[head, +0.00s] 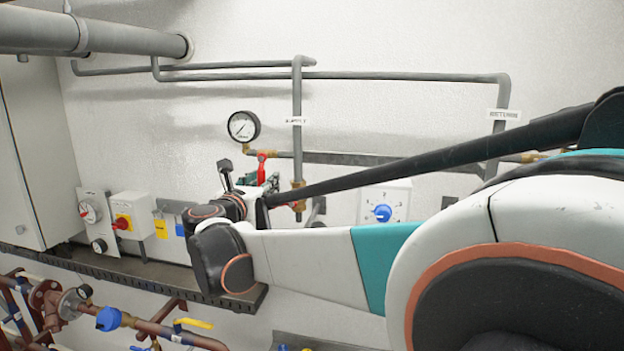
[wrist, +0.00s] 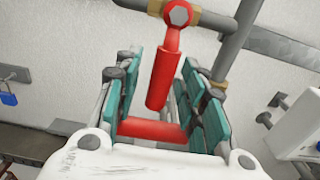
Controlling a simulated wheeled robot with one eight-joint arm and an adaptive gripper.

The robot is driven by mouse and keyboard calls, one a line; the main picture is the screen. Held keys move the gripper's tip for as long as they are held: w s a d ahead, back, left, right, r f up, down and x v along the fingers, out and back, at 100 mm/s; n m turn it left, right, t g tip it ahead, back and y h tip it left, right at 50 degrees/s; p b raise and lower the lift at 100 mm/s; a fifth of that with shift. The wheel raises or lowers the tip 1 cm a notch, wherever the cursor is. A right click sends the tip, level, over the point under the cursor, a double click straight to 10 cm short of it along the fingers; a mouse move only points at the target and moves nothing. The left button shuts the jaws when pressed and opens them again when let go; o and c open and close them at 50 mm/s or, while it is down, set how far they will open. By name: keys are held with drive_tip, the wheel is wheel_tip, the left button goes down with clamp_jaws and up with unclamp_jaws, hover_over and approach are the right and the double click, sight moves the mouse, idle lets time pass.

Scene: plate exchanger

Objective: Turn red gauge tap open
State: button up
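The red gauge tap (head: 261,168) sits on brass fittings just below the round pressure gauge (head: 243,127). In the wrist view the red tap lever (wrist: 165,75) hangs down, slightly tilted, from its hex nut. My gripper (head: 268,186) is at the tap, partly hidden by my arm in the head view. In the wrist view my gripper (wrist: 163,95) is open, its teal pads on either side of the lever with gaps visible. A second red bar (wrist: 150,130) lies crosswise lower between the fingers; I cannot tell whether they touch it.
The vertical supply pipe (head: 297,100) runs close beside the gripper. A blue knob (head: 382,213) on a white box is to the right. A dark ledge (head: 140,272) runs below.

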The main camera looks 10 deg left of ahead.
drive_tip(key=shift+s, duration=0.2)
clamp_jaws()
drive_tip(key=shift+a, duration=0.1)
drive_tip(key=a+r+m+b, duration=0.5)
drive_tip(key=a+r+m, duration=0.1)
drive_tip(key=m, duration=1.2)
drive_tip(key=shift+w, duration=0.3)
drive_tip(key=shift+r, duration=0.1)
idle(0.4)
